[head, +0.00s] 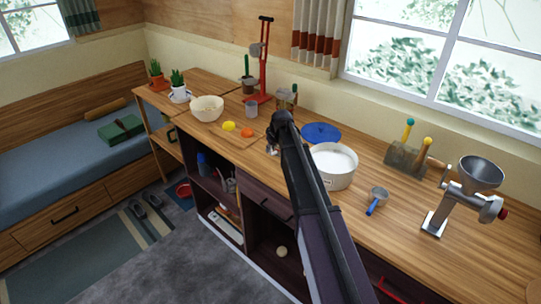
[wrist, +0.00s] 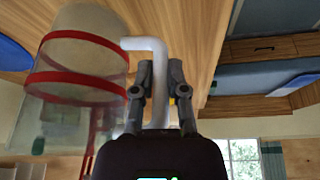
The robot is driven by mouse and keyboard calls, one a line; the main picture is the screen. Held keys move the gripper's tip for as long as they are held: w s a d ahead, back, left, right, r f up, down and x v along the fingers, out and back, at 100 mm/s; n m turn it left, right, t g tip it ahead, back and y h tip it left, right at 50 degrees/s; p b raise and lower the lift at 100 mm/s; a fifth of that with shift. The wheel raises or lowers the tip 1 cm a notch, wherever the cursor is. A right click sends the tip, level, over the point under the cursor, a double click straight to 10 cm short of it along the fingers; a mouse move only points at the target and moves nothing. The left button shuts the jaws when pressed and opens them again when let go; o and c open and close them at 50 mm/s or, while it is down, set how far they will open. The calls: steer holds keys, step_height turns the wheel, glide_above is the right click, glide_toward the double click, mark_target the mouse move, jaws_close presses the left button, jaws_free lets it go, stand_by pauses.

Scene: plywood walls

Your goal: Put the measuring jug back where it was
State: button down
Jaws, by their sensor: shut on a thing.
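The measuring jug (wrist: 85,55) is see-through with red bands and a pale grey handle (wrist: 153,48). In the wrist view, which is upside down, the jug is beside my gripper (wrist: 155,80), whose fingers are closed around the handle. In the head view the jug (head: 286,97) shows behind the end of my arm, partly hidden. My gripper (head: 272,145) is small and dark there, over the worktop. I cannot tell whether the jug touches the wood.
On the worktop (head: 380,150) are a white pot (head: 334,167), blue lid (head: 321,132), red stand (head: 266,65), clear cup (head: 251,107), cream bowl (head: 207,108), yellow (head: 229,126) and orange (head: 247,132) items, blue-handled strainer (head: 377,198) and grinder (head: 470,190). Bare wood lies right of the pot.

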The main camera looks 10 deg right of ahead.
steer(key=shift+f+b, duration=0.95)
steer(key=shift+f, duration=0.3)
steer(key=shift+f, duration=0.15)
steer(key=c, duration=0.7)
jaws_free()
steer(key=shift+o, duration=0.2)
steer(key=shift+r, duration=0.2)
steer(key=p+v, duration=1.1)
steer(key=v, duration=0.1)
steer(key=shift+s, duration=0.2)
steer(key=s+a+f+m+g+h, duration=0.1)
steer(key=s+m+g, duration=0.3)
steer(key=s, duration=2.7)
steer(key=shift+s+a+f+m+h, duration=0.2)
steer(key=shift+s+f+m+h, duration=0.15)
steer(key=shift+m, duration=0.35)
steer(key=shift+w, duration=0.1)
